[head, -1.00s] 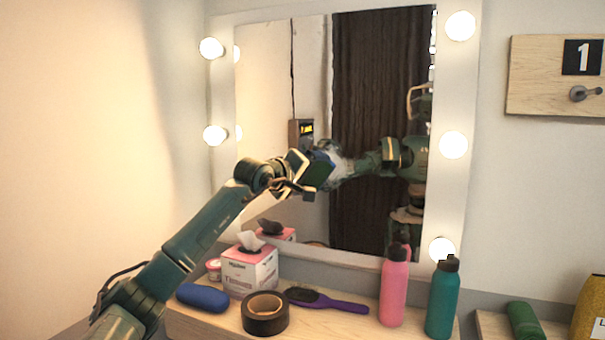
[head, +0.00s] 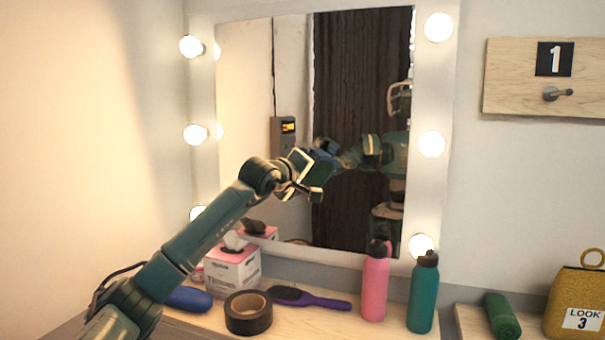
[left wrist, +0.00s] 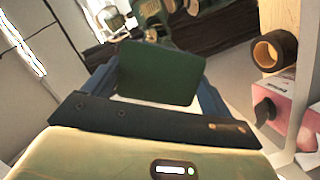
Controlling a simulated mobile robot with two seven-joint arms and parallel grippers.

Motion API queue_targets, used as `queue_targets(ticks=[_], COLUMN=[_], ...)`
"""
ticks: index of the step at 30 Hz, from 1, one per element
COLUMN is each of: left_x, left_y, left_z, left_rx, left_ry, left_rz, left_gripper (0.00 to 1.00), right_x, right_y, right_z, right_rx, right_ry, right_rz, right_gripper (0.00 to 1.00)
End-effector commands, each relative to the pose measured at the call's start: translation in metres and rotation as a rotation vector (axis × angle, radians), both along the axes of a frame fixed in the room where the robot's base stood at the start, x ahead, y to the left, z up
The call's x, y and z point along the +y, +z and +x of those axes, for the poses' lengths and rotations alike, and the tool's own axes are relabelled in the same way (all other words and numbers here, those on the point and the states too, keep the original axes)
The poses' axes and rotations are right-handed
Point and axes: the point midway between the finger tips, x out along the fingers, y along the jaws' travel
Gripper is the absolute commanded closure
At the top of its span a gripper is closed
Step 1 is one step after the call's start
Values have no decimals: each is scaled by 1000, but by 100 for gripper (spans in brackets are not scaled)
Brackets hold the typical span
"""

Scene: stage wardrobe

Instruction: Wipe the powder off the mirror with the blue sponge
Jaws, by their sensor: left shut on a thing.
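My left gripper (head: 304,180) is shut on the blue sponge (head: 320,172), held up at the middle of the mirror (head: 245,110). In the left wrist view the sponge (left wrist: 160,73) shows a dark green face with blue at its sides. The sponge is at or very close to the glass; I cannot tell if it touches. I see no clear white powder on the glass now; the part behind the sponge and gripper is hidden. The mirror also reflects my arm. My right gripper is not in view.
Below the mirror the counter holds a blue case (head: 188,299), tissue box (head: 232,270), black tape roll (head: 248,314), purple brush (head: 318,301), pink bottle (head: 375,288) and teal bottle (head: 423,296). Lit bulbs (head: 432,144) line the mirror frame. Free wall lies at the left.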

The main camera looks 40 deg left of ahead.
Motion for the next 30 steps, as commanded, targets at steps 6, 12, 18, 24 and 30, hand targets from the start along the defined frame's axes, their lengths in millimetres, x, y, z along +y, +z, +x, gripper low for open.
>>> queue_targets(ticks=[6, 12, 18, 24, 30], left_x=[-16, -28, -44, -46, -45], left_y=[-1, -2, -1, 4, 19], left_z=[6, 9, 13, 13, 11], left_rx=[-3, -2, -3, -3, -7], left_ry=[-14, -17, -16, -14, -10], left_rz=[-2, -3, -3, -3, -1], left_gripper=[36, 36, 36, 36, 36], right_x=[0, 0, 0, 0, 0], right_y=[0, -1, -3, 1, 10], right_z=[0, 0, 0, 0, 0], right_rx=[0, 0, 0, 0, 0], right_ry=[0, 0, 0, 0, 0], right_rz=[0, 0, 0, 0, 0], right_gripper=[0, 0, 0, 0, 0])
